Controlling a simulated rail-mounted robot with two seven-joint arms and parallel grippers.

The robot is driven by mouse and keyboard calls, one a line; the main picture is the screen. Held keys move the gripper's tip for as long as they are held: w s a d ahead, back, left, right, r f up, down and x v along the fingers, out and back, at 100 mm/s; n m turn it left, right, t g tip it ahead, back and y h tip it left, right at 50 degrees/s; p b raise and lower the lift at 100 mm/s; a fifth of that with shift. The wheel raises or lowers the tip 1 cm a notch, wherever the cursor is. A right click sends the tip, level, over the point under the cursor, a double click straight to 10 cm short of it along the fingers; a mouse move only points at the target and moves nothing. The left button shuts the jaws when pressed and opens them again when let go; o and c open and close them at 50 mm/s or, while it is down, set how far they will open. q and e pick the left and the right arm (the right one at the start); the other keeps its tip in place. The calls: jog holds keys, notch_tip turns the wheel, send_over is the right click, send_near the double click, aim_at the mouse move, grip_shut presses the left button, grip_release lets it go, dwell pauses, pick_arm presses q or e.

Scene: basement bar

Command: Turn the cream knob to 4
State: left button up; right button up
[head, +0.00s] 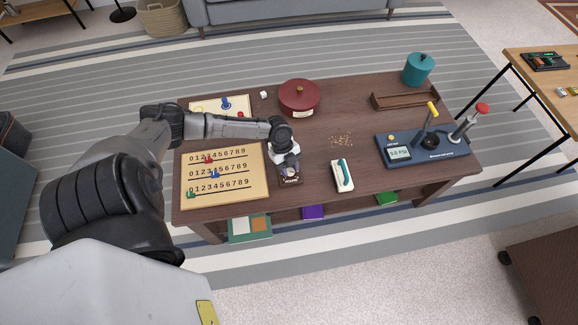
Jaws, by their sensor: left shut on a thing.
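My left gripper (288,163) points down at a small dark box (291,180) near the front middle of the low brown table (230,219). It is shut on what appears to be the knob on top of the box. The gripper covers most of the knob, so its colour, its pointer and the number it points to cannot be read. Small pale marks show on the front part of the box. My right gripper is not in view.
Left of the box lies a wooden number board (225,199) with coloured sliders. A white block with a teal handle (342,175) lies to the right. A red lidded pot (300,98) stands behind. A blue lever panel (428,146) is at the right.

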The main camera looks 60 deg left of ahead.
pick_arm(q)
jog(key=n+t+p, duration=0.1)
jog(key=n+p, duration=0.1)
jog(key=p, duration=0.1)
jog(key=n+t+p, duration=0.1)
jog(key=n+p, duration=0.2)
jog(key=n+y+p, duration=0.1)
jog(key=n+p, duration=0.1)
jog(key=p, duration=0.2)
jog(key=shift+s+d+r+n+t, duration=0.15)
jog(key=shift+s+r+n+t, duration=0.15)
jog(key=shift+r+t, duration=0.1)
jog(key=n+y+p, duration=0.1)
jog(key=n+p, duration=0.1)
jog(key=p, duration=0.1)
jog(key=n+y+p, duration=0.1)
jog(key=n+p, duration=0.2)
jog(key=n+t+p, duration=0.1)
jog(key=n+p, duration=0.2)
jog(key=shift+d+f+y, duration=0.1)
jog(key=shift+d+y, duration=0.15)
jog(key=shift+y, duration=0.15)
jog(key=n+y+p, duration=0.1)
jog(key=n+p, duration=0.1)
jog(key=shift+f+n+p, duration=0.1)
jog(key=shift+n+p, duration=0.2)
jog(key=shift+p, duration=0.1)
jog(key=shift+f+n+y+p, duration=0.1)
jog(key=shift+n+y+p, duration=0.2)
jog(key=shift+n+p, duration=0.25)
